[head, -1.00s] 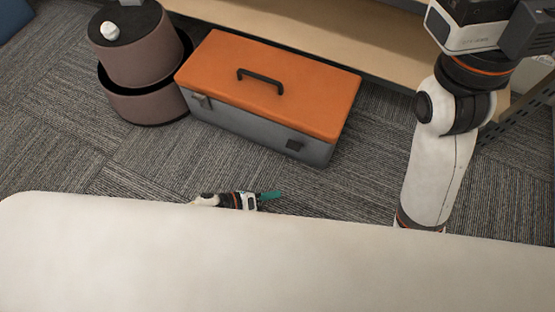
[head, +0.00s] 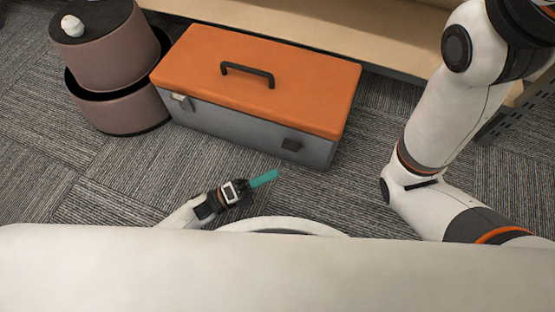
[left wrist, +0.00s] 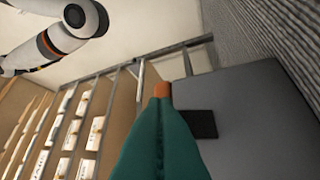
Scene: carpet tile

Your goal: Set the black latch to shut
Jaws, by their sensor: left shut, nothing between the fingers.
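The toolbox has an orange lid (head: 255,75) with a dark handle and a grey body (head: 235,136). The black latch (head: 291,144) is on the right part of its front, just below the lid. I cannot tell its setting. My left gripper (head: 272,175) has teal fingers, shut and empty, low in front of the toolbox, below and left of the black latch and apart from it. In the left wrist view the teal fingers (left wrist: 162,130) point toward the toolbox, with the black latch (left wrist: 200,123) just right of them. My right gripper is out of view.
A light grey latch (head: 181,102) is on the front's left part. A round brown two-tier container (head: 110,50) stands left of the toolbox. A wooden shelf (head: 330,32) runs behind. My right arm fills the right side. Carpet in front is clear.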

